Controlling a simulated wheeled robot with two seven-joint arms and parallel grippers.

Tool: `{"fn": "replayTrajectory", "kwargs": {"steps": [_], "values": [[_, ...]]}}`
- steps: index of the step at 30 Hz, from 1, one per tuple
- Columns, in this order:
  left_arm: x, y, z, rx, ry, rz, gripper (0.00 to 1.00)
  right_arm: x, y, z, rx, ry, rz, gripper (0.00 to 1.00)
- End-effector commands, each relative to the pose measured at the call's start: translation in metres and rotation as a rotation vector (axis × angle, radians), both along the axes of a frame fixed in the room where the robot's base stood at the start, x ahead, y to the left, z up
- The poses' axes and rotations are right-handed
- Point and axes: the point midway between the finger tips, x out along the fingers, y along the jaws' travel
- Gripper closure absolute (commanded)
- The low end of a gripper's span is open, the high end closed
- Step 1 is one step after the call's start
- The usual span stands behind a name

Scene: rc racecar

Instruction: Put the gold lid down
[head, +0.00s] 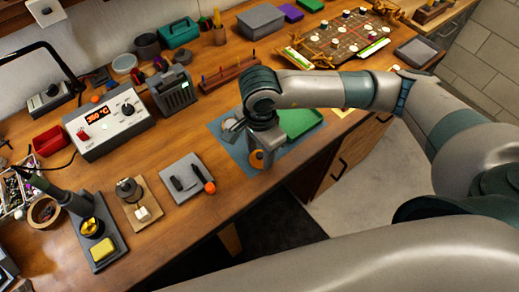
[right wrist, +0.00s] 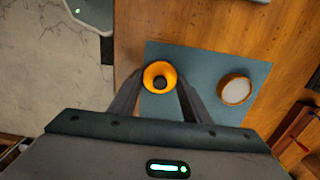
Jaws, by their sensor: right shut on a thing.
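The gold lid (right wrist: 160,68) is round with a dark centre, and sits between the fingertips of my right gripper (right wrist: 160,90) in the right wrist view. The gripper is shut on it above the blue-grey mat (right wrist: 205,66). In the head view the lid (head: 257,159) shows as a small orange piece below my right gripper (head: 259,150), near the front edge of the mat (head: 285,157). I cannot tell whether the lid touches the mat. A round container (right wrist: 236,90) with a pale top and gold-brown side stands on the mat, apart from the lid. My left gripper is out of view.
A green tray (head: 300,121) lies beside the mat, partly behind my right arm. A grey pad (head: 187,178) with small tools lies to the left. A soldering station (head: 108,122) and holder stand farther left. The table's front edge is close to the lid.

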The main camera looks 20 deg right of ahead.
Motion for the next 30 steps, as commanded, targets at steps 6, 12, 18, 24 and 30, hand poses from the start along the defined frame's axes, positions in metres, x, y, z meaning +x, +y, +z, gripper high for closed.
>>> {"fn": "replayTrajectory", "kwargs": {"steps": [6, 12, 18, 24, 30], "values": [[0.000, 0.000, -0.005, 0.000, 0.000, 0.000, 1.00, 0.000, 0.000, -0.003, 0.000, -0.001, 0.000, 0.77], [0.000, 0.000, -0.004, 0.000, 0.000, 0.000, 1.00, 0.000, 0.000, -0.002, 0.000, 0.000, 0.000, 0.38], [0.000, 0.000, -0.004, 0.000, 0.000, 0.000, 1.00, 0.000, 0.000, -0.002, 0.000, 0.000, 0.000, 0.38], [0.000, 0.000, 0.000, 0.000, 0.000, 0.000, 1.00, 0.000, 0.000, 0.001, 0.000, 0.000, 0.000, 0.38], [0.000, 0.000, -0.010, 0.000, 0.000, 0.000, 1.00, 0.001, 0.001, 0.015, 0.001, -0.004, 0.000, 0.38]]}}
